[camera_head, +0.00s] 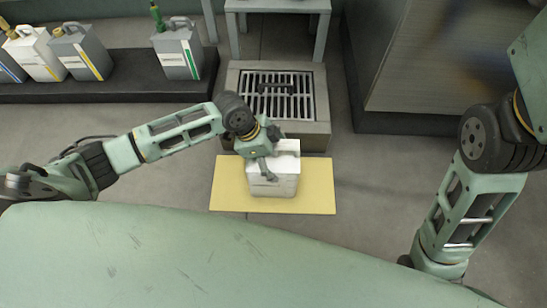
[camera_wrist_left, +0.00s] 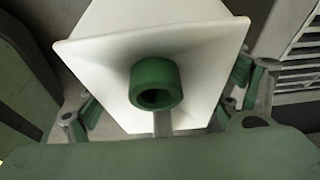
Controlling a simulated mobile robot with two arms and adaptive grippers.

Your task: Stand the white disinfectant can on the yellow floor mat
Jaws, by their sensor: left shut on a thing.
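The white disinfectant can (camera_head: 286,185) is upright over the yellow floor mat (camera_head: 318,190), near its middle. I cannot tell whether its base touches the mat. My left gripper (camera_head: 268,165) comes in from the left and is shut on the can near its top. In the left wrist view the can (camera_wrist_left: 110,45) shows a white body and a round green neck, with fingers on both sides. My right arm shows at the right of the head view, but its gripper is not in view.
A floor drain grate (camera_head: 279,97) in a raised surround lies just behind the mat. A low black shelf (camera_head: 110,90) at the back left holds several grey and white cans. A grey stand (camera_head: 277,6) is behind the drain. Floor right of the mat is clear.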

